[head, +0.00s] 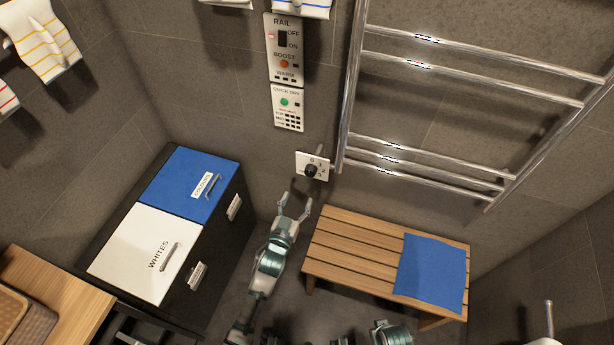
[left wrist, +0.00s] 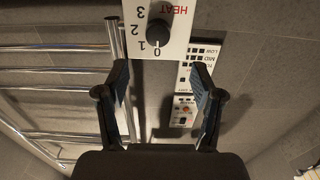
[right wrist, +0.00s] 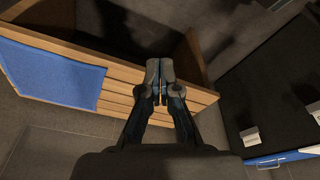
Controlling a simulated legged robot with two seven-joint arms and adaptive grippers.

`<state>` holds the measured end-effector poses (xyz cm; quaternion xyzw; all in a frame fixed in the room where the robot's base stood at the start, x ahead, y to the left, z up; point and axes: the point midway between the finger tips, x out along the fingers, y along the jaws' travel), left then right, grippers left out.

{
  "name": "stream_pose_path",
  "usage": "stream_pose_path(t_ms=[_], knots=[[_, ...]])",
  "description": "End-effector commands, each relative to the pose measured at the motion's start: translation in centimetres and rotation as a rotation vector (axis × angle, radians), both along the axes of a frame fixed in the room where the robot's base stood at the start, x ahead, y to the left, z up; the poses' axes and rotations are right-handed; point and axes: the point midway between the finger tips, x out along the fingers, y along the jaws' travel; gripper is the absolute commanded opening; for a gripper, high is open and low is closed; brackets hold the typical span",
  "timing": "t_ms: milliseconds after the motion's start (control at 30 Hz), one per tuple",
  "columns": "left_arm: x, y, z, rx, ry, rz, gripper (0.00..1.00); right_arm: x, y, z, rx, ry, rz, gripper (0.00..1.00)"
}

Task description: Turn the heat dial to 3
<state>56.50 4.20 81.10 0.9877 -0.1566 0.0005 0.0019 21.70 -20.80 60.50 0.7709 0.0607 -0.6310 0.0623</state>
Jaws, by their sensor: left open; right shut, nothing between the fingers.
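The heat dial is a round black knob (head: 311,171) on a white plate on the wall, below the rail control panel. My left gripper (head: 295,203) is open just below the dial in the head view. In the left wrist view its fingers (left wrist: 160,78) are spread, with the knob ahead of the gap, apart from both. My right gripper (right wrist: 160,68) is shut and empty, in front of the wooden bench.
A chrome towel rail (head: 430,150) rises right of the dial. The rail control panel (head: 284,50) is above. The wooden bench (head: 340,246) with a blue cloth (head: 430,272) stands below right. A laundry hamper with blue and white lids (head: 135,250) stands left.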

Motion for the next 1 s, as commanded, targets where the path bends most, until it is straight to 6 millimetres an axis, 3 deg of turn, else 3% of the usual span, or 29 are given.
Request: stream_pose_path(t_ms=[200,400,600,867,1000], knots=[[5.0,-1.6,-0.2,-0.001,0.000,0.000,0.67,-0.4,-0.1,2.5,0.000,-0.008,-0.002,0.00],[8.3,-2.4,-0.3,-0.003,0.002,0.001,0.67,-0.6,0.1,4.6,0.002,-0.029,-0.002,0.00],[9.7,-2.9,-0.1,-0.004,0.001,0.000,0.67,-0.2,0.2,5.3,0.008,-0.057,-0.001,0.00],[9.8,-3.1,0.0,-0.002,0.001,0.000,0.67,-0.1,0.1,5.4,0.010,-0.060,-0.001,0.00],[9.8,-3.1,0.0,-0.002,0.001,0.000,0.37,-0.1,0.1,5.4,0.010,-0.059,-0.001,0.00]])
